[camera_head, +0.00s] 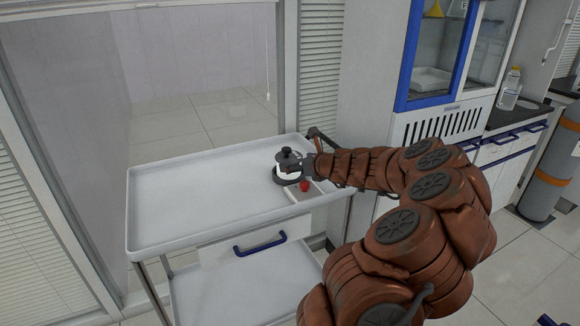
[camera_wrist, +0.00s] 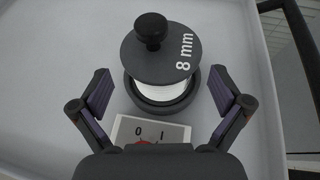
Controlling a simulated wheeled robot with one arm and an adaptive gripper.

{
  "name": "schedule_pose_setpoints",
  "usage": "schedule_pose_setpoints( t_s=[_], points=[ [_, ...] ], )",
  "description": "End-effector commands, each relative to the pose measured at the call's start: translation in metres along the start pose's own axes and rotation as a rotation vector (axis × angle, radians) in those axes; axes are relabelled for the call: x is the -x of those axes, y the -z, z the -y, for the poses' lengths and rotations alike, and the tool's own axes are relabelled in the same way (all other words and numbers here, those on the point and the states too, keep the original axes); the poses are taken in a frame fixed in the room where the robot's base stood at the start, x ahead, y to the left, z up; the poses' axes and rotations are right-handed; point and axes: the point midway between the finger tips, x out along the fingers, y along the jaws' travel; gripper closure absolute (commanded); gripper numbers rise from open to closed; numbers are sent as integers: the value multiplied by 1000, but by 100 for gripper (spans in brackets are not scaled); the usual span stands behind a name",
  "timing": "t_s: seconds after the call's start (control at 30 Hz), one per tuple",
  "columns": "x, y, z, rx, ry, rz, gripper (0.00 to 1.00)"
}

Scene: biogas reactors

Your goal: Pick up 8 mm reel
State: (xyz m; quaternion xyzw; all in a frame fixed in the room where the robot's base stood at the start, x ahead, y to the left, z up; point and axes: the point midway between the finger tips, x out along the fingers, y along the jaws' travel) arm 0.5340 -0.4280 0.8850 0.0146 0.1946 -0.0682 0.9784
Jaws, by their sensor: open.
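The 8 mm reel (camera_wrist: 160,55) has a dark grey top disc with a black knob and the white marking "8 mm". White material shows under the disc, and the reel sits in a dark round base (camera_wrist: 163,102). In the head view the reel (camera_head: 289,161) stands upright on the grey trolley's top tray (camera_head: 190,203), near its right end. My gripper (camera_wrist: 163,97) is open, its two fingers on either side of the base's near part and apart from it. In the head view my gripper (camera_head: 303,165) is at the reel's right side. Nothing is held.
A white switch plate (camera_wrist: 125,130) marked 0 and I, with a red knob (camera_head: 304,186), lies just in front of the base. The tray has a raised rim, and its left part is bare. A blue-framed cabinet (camera_head: 437,50) stands behind on the right.

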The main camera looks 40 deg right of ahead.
Motion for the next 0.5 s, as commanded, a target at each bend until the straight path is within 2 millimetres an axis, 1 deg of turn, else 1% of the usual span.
schedule_pose_setpoints(
  t_s=[0.3, 0.4, 0.5],
  points=[
    [-36, 0, 1, 2, -1, -1, 0],
    [-43, 0, 1, 2, -1, -1, 0],
    [-46, 0, 2, 1, 1, -1, 0]
  ],
)
